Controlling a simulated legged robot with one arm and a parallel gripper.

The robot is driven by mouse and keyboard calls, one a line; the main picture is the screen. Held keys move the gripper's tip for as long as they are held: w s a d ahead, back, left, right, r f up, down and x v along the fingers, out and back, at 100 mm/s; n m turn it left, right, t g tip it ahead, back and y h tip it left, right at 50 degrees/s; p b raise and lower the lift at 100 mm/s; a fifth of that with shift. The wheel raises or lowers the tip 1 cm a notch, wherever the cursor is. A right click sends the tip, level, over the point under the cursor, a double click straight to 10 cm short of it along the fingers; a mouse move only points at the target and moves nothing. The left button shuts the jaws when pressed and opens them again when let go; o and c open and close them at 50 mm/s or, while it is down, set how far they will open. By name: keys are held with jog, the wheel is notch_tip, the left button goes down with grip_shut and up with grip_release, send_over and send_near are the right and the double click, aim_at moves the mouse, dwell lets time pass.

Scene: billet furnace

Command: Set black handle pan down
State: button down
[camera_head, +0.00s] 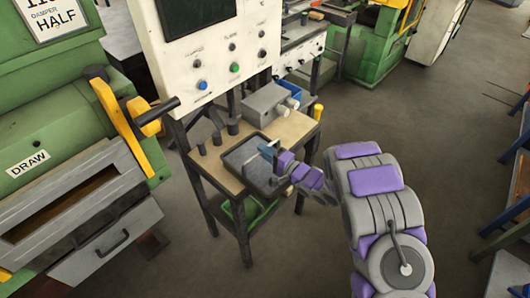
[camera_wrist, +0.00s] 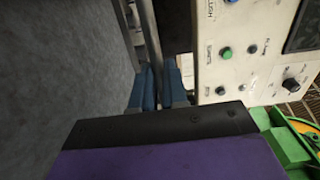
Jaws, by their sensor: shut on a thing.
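The dark grey, square, shallow pan (camera_head: 243,164) is at the front part of the small wooden-topped table (camera_head: 206,168). It looks roughly level, but I cannot tell whether it rests on the top or hangs just above it. My gripper (camera_head: 268,150) comes in from the right at the pan's right side and is shut on the pan's handle, which the fingers mostly hide. In the wrist view my blue fingers (camera_wrist: 160,85) close around a narrow grey bar. A large rough grey surface fills the left there.
Dark cylinders (camera_head: 232,127) and a grey box with knobs (camera_head: 270,103) stand behind the pan. A white control panel (camera_head: 212,45) rises behind the table. A green furnace with a drawer (camera_head: 80,215) is at left. Open floor lies to the right.

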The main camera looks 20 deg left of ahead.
jog(key=shift+f, duration=0.15)
jog(key=c, duration=1.1)
grip_release()
jog(key=shift+c, duration=0.2)
jog(key=p+v, duration=0.1)
jog(key=v, duration=0.4)
jog(key=p+v, duration=0.1)
jog(key=v, duration=0.5)
jog(key=shift+r, duration=0.25)
jog(key=shift+s+d, duration=0.25)
jog(key=shift+d, duration=0.25)
